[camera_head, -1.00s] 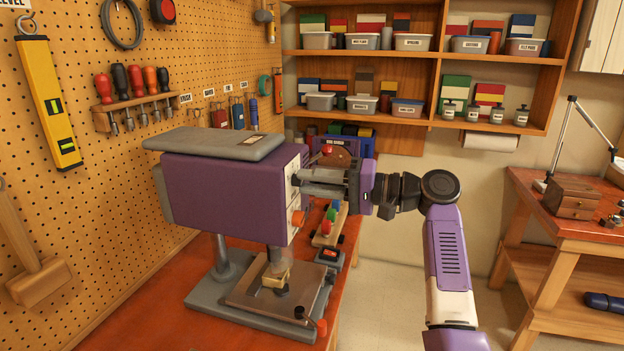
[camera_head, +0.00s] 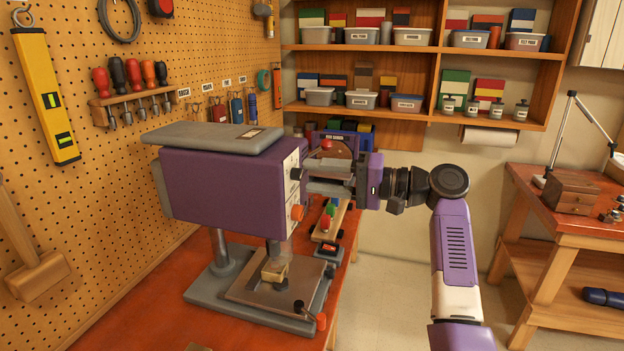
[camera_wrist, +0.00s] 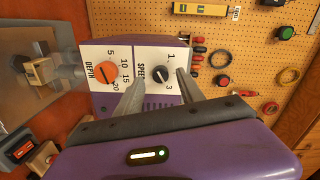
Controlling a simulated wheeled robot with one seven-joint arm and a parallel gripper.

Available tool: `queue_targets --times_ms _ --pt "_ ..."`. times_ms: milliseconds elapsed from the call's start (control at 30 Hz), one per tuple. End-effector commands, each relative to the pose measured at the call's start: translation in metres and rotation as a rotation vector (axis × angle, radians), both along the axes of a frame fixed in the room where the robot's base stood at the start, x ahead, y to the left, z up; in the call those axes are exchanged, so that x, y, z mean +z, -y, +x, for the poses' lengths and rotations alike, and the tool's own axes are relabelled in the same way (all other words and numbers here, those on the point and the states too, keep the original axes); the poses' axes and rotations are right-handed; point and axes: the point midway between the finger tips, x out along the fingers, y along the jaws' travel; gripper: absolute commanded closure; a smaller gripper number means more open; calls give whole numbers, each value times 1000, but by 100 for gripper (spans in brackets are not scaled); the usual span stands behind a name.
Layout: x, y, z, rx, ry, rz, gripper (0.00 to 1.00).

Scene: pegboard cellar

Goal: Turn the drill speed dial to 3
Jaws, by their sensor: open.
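The purple drill press (camera_head: 228,185) stands on the red bench. Its white front plate carries the black speed dial (camera_head: 296,174) and, below it, the orange depth dial (camera_head: 297,212). In the wrist view the speed dial (camera_wrist: 160,74) has a 1 and a 3 printed beside it; its pointer is too small to read surely. The orange depth dial (camera_wrist: 94,75) is to its left. My gripper (camera_head: 308,176) is open and faces the plate. In the wrist view my gripper's fingers (camera_wrist: 159,76) lie either side of the speed dial, apart from it and empty.
The pegboard (camera_head: 90,200) is close on the left. Open floor (camera_head: 400,270) lies to the right.

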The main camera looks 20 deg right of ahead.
Motion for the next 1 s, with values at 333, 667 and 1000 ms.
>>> queue_targets --times_ms 333,667,1000 --pt "-1 44 -31 -2 -1 0 54" --pt "1 51 -37 1 -1 0 54" --pt "1 51 -37 1 2 -3 54"
